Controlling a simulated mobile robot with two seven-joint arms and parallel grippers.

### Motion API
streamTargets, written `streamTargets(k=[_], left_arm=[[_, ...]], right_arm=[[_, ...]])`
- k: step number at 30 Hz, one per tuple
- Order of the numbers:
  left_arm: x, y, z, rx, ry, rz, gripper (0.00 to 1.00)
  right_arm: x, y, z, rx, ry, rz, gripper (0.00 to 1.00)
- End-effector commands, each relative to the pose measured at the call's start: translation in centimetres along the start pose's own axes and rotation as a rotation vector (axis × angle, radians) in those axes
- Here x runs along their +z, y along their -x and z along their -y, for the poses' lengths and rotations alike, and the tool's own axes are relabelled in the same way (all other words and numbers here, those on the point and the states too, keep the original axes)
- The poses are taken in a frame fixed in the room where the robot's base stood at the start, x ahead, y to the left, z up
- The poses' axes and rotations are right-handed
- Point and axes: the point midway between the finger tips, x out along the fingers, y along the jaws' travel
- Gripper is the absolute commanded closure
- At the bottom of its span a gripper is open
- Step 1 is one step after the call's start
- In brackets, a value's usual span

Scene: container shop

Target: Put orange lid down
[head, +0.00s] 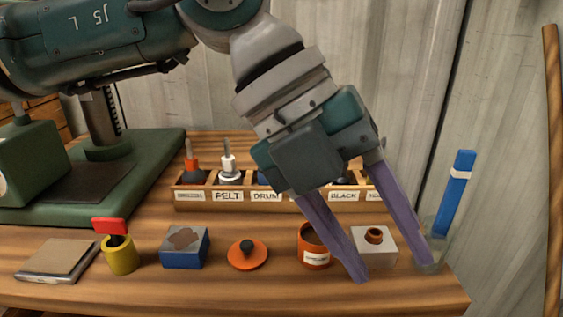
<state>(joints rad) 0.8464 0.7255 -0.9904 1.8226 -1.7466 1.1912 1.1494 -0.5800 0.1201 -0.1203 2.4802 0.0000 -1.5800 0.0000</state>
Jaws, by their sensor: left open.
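The orange lid (246,256) lies flat on the wooden bench, its dark knob facing up. It sits left of an open orange pot (314,252) with a white label, and the two are apart. My left gripper (393,273) is open, with its two purple fingers pointing down over the right part of the bench. One finger passes in front of the orange pot's right side, and the other is near the glass holder at the right. Nothing shows held between the fingers. My right gripper is not in this view.
A white block (384,250) with a brown ring stands behind and between the fingers. A blue block (183,253), a yellow cup (122,258) and a notebook (62,260) stand left. A labelled wooden rack (300,201) is behind. A blue stick (456,185) stands at the right edge.

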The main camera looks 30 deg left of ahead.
Motion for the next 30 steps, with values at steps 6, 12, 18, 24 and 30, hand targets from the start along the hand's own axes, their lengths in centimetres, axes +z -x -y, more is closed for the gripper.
streamTargets(k=[6,12,18,24,30], left_arm=[[-6.0,5.8,17.0,-1.031,0.192,-0.131,0.46],[3.3,14.0,12.8,-1.573,0.907,0.204,0.46],[5.3,8.5,-5.8,-1.313,1.827,0.662,0.46],[-5.0,1.7,-16.9,-0.657,2.343,0.8,0.46],[-11.0,0.0,-19.4,-0.335,2.471,0.777,0.46]], right_arm=[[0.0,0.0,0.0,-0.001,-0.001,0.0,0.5],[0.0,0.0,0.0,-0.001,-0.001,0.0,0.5],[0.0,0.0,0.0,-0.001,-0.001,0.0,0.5],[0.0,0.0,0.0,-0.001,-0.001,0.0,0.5],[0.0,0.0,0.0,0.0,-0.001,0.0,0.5]])
